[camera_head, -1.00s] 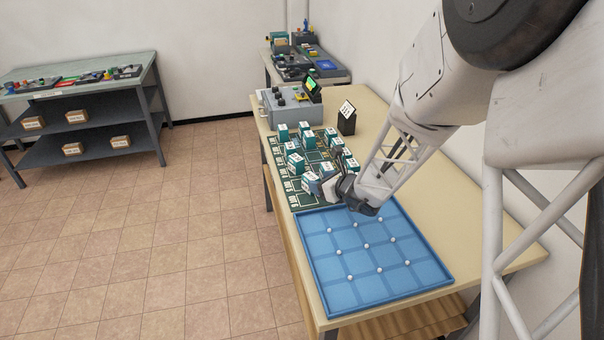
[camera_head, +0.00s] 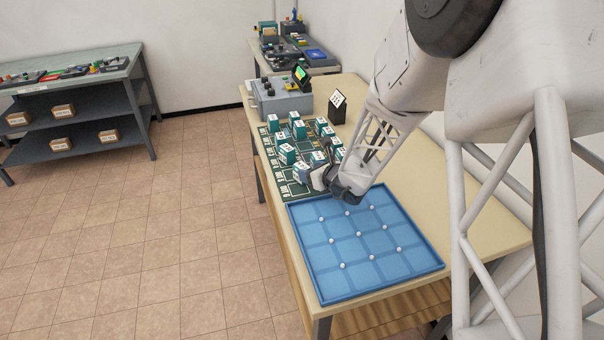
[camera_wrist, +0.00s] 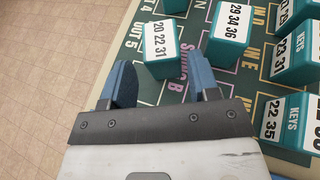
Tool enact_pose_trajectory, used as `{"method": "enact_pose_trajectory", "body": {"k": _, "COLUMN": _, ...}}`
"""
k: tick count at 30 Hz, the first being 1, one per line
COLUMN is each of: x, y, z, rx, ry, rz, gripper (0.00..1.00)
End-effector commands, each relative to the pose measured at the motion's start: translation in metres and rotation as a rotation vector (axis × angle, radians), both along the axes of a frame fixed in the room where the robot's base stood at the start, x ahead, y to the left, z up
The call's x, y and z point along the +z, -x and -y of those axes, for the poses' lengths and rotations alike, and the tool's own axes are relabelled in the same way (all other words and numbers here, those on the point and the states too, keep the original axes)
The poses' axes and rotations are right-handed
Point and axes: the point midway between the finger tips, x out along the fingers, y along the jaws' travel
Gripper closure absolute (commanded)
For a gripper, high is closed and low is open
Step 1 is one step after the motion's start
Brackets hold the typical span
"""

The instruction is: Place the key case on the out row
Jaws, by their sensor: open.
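Several teal cases with white number labels stand on the dark green marked board (camera_head: 275,168). In the wrist view, two cases at the right edge read KEYS: a nearer one (camera_wrist: 290,125) and one beyond it (camera_wrist: 292,60). My gripper (camera_wrist: 161,80) is open, its two blue fingers apart over the board's near end. A case labelled 20 22 31 (camera_wrist: 160,45) stands just ahead of the gap between the fingers. The label OUT 5 (camera_wrist: 130,30) shows on the board to the left. In the head view my gripper (camera_head: 318,182) hides part of the board.
A blue gridded tray (camera_head: 330,285) with small white knobs lies on the table in front of the board. A grey control box (camera_head: 280,100) and a black number stand (camera_head: 338,107) are behind. The table's right side (camera_head: 430,180) is clear.

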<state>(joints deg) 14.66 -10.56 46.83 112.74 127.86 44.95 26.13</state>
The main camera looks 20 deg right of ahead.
Motion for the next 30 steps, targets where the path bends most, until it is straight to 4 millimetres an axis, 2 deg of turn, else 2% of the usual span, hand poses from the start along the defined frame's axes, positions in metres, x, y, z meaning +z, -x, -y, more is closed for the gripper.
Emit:
{"method": "enact_pose_trajectory", "body": {"k": 14, "x": -0.002, "y": -0.005, "z": -0.002, "rx": 0.0, "ry": 0.0, "rz": 0.001, "gripper": 0.45}}
{"method": "enact_pose_trajectory", "body": {"k": 30, "x": -0.019, "y": -0.044, "z": -0.017, "rx": 0.001, "ry": 0.0, "rz": 0.001, "gripper": 0.45}}
